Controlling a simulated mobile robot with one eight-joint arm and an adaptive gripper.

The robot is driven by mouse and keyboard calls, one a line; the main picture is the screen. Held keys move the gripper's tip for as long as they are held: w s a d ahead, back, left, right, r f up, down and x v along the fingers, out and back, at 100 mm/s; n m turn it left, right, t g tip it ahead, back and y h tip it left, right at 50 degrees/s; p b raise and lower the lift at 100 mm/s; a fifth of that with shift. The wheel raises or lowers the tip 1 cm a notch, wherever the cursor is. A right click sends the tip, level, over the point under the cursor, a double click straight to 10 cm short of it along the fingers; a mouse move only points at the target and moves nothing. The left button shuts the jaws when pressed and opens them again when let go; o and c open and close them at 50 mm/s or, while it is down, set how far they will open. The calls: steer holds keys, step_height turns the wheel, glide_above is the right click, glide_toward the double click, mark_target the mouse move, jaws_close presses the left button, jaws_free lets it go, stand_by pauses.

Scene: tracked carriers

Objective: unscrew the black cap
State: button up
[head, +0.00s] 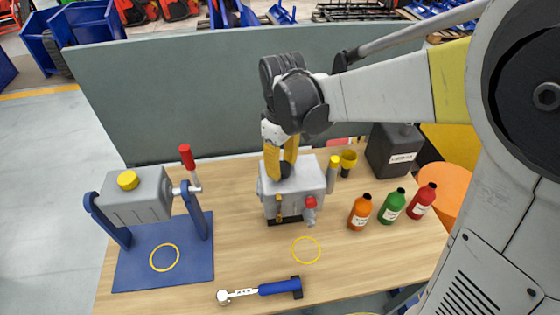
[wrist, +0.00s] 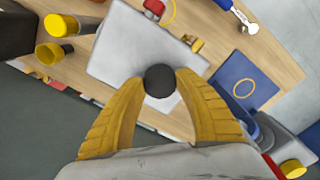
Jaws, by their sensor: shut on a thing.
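The black cap (wrist: 160,81) sits on top of a grey box-shaped unit (head: 311,175). In the wrist view it lies between the two yellow fingertips of my gripper (wrist: 160,84), which touch it on both sides. In the head view my gripper (head: 284,168) points straight down onto the cap (head: 285,171), whose upper part is partly covered by the fingers. My gripper is shut on the cap. The grey unit also shows in the wrist view (wrist: 130,45). Whether the cap is loose cannot be seen.
A blue stand (head: 135,270) holding a grey tank with a yellow cap (head: 128,180) is at left. A torque wrench (head: 280,288) lies in front. Orange (head: 360,213), green (head: 392,208) and red (head: 422,202) bottles and a black canister (head: 391,150) stand at right. A grey panel (head: 190,90) rises behind.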

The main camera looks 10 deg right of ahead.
steer(key=shift+r+n, duration=0.1)
steer(key=shift+n, duration=0.5)
steer(key=shift+r, duration=0.1)
steer(key=shift+r+p, duration=1.1)
steer(key=shift+r, duration=0.2)
steer(key=shift+r, duration=0.1)
steer(key=shift+r+p, duration=1.35)
steer(key=shift+r, duration=0.35)
